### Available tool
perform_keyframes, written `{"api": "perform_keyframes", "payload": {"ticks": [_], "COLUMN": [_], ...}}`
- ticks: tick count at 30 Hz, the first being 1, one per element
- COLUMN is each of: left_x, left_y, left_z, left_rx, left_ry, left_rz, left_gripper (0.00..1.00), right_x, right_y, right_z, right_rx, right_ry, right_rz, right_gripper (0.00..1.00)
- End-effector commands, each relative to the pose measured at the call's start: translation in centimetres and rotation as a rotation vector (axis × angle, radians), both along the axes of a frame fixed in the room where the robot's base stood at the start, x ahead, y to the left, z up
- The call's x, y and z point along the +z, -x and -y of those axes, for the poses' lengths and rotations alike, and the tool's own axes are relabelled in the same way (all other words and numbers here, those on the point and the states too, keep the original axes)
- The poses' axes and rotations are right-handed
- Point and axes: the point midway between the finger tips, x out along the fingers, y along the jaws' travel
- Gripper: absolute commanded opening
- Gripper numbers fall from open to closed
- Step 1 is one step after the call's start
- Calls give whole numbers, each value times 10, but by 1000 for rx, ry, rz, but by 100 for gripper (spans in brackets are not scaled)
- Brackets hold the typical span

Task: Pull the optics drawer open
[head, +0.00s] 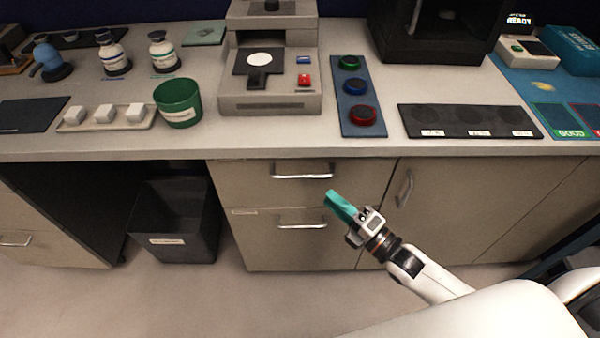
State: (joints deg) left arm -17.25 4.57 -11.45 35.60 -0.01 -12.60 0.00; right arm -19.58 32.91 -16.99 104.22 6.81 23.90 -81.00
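Two drawers sit under the counter: an upper drawer (255,185) with a silver bar handle (302,176), and a lower drawer (265,248) with a similar handle (301,226). Both look closed. A small label at the lower drawer's upper left is too small to read, so I cannot tell which is the optics drawer. My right gripper (330,197), with teal fingers, is in front of the drawers, below and right of the upper handle and apart from it in the picture. Its fingers overlap in this view, so its opening is unclear. My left gripper is not in view.
The counter (220,145) above holds a grey device (270,100), a green cup (178,102) and a button panel (357,95). A cupboard door (440,200) is right of the drawers. A black bin (175,220) stands left of them. The floor in front is clear.

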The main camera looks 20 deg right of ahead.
Motion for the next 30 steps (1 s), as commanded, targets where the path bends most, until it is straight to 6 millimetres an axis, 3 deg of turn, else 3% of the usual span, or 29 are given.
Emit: {"api": "perform_keyframes", "payload": {"ticks": [9,15,27,30], "left_x": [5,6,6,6], "left_y": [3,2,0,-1], "left_z": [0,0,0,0], "left_rx": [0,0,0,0], "left_ry": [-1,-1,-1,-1], "left_rz": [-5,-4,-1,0], "left_gripper": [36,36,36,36], "right_x": [10,13,13,13], "right_y": [-56,-79,-86,-86], "right_z": [-31,-44,-49,-48], "right_rx": [-1,-1,-1,-1], "right_ry": [-1,-2,-1,-1], "right_rz": [2,-1,-3,-3], "right_gripper": [33,33,33,19]}}
